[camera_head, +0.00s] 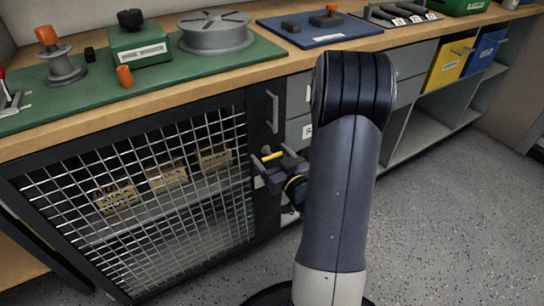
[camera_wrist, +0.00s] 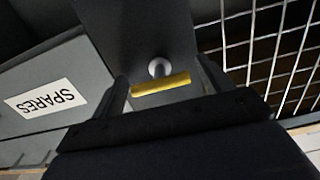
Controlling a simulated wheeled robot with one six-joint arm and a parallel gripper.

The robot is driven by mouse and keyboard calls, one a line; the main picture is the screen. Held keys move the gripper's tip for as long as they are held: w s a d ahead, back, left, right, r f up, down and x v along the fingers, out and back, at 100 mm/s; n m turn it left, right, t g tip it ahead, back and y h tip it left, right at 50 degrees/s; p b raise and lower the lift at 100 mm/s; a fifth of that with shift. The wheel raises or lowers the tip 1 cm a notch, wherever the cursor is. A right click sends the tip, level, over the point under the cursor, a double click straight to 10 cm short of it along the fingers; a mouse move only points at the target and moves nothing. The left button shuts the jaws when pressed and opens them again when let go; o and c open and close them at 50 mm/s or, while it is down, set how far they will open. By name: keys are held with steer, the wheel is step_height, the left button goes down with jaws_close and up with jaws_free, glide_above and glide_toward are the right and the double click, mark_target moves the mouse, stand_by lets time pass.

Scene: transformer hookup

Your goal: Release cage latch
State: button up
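The cage (camera_head: 140,215) is a dark frame with wire mesh under the workbench, and its door looks shut. The latch is a yellow bar handle (camera_wrist: 160,84) on a round metal pivot, on the dark frame post beside the mesh. The yellow latch also shows in the head view (camera_head: 273,156). My gripper (camera_wrist: 163,88) is open, with one finger on each side of the yellow bar. In the head view my gripper (camera_head: 272,168) is at the cage's right edge. I cannot tell whether the fingers touch the bar.
A grey drawer labelled SPARES (camera_wrist: 55,98) is beside the post. A vertical grey handle (camera_head: 272,111) stands above the latch. The workbench (camera_head: 170,100) carries a green mat with several parts. Yellow (camera_head: 452,64) and blue (camera_head: 486,50) bins are at right. The grey floor (camera_head: 455,220) is clear at right.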

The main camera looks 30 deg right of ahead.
steer(key=shift+o, duration=0.6)
steer(key=s, duration=1)
steer(key=shift+s+d+p, duration=0.2)
steer(key=shift+s+p, duration=0.15)
steer(key=shift+s, duration=0.05)
steer(key=shift+w, duration=0.15)
steer(key=w, duration=1)
steer(key=shift+w+a+b, duration=0.2)
steer(key=shift+w+b, duration=0.05)
steer(key=shift+b, duration=0.15)
